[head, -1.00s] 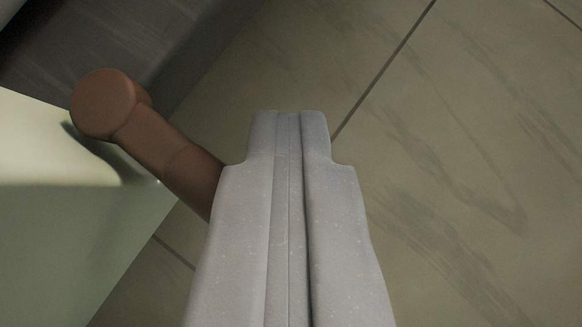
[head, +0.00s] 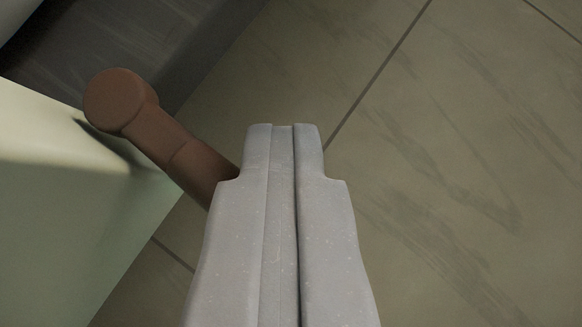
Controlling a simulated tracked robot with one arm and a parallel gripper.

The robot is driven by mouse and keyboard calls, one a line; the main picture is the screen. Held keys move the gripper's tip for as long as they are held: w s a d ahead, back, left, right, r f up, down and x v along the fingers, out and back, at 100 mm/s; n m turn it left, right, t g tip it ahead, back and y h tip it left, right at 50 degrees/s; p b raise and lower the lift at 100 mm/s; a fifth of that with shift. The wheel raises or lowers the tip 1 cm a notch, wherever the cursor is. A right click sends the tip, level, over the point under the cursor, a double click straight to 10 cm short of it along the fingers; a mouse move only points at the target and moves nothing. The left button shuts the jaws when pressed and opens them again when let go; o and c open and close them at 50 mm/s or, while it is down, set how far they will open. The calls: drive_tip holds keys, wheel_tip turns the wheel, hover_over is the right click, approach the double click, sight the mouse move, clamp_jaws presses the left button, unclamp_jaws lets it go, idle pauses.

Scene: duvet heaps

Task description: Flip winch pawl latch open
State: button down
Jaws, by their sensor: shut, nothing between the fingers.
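A brown lever-like piece with a round knob end (head: 150,130) shows in the head view, left of centre. I cannot tell for sure that it is the winch pawl latch. It slants from the knob at upper left down to the right, where its lower end is hidden behind my gripper. My gripper (head: 284,126) is shut and empty, pointing up the picture. Its tips lie to the right of the brown piece. I cannot tell whether they touch.
A pale green box-like surface (head: 70,220) fills the left side, with the brown piece's shadow on it. A dark grey wood-grained surface (head: 130,40) lies at upper left. Tiled floor (head: 450,180) with dark joints shows clear on the right.

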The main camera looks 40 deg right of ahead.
drive_tip(key=s+a+r+p, duration=0.3)
drive_tip(key=s+a, duration=0.6)
drive_tip(key=s, duration=0.3)
drive_tip(key=shift+s+r, duration=0.1)
drive_tip(key=shift+r, duration=0.05)
